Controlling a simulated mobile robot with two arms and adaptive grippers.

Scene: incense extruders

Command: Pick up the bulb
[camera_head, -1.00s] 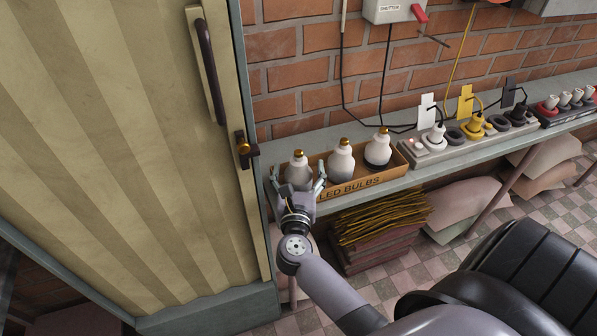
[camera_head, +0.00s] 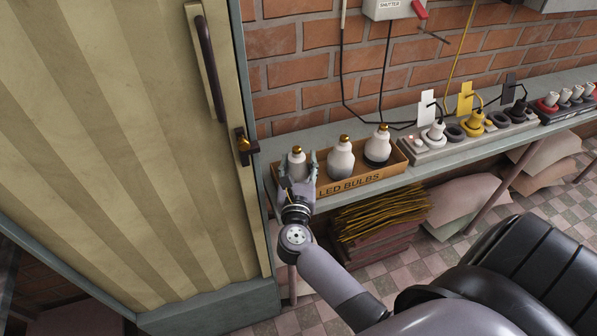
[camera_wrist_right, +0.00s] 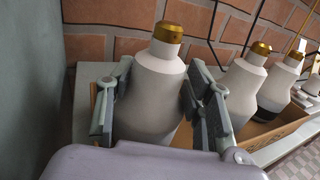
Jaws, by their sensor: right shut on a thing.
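Three white bulbs with gold caps stand upright in a cardboard box (camera_head: 361,187) marked LED BULBS on the shelf. My right gripper (camera_head: 297,174) is at the leftmost bulb (camera_head: 297,158), its fingers on either side of it and shut on it. In the right wrist view this bulb (camera_wrist_right: 155,84) is between the two fingers of the gripper (camera_wrist_right: 156,105), and its lower end is hidden by my gripper. The middle bulb (camera_head: 340,158) and the right bulb (camera_head: 377,146) stand beside it, untouched. My left gripper is not in view.
A power strip with plugs (camera_head: 452,138) lies on the shelf (camera_head: 420,173) right of the box. A brick wall (camera_head: 330,62) is behind. A ribbed door (camera_head: 120,130) stands close on the left. Stacked bundles (camera_head: 380,219) lie below the shelf.

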